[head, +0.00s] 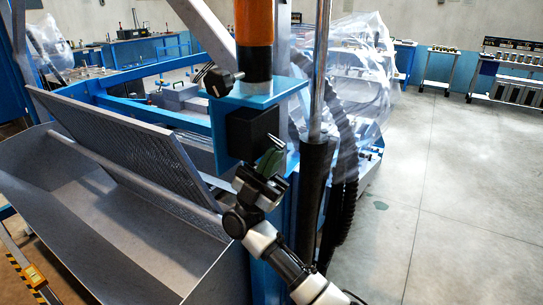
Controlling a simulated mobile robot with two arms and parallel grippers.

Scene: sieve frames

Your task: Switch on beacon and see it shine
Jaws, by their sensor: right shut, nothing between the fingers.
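The beacon (254,24) is an orange cylinder on a black post, cut off by the top edge of the head view. No glow shows on it. It stands on a blue bracket (232,103), which carries a black box (250,135) on its front. My right gripper (266,176) is shut and empty, just below and in front of the box. A small green part (271,159) shows at its tips; I cannot tell whether they touch it.
A grey metal trough (95,225) with a tilted mesh screen (125,140) fills the left. A vertical rod (318,80) and a black corrugated hose (347,150) stand close right of the bracket. The concrete floor (440,190) at right is clear up to the carts.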

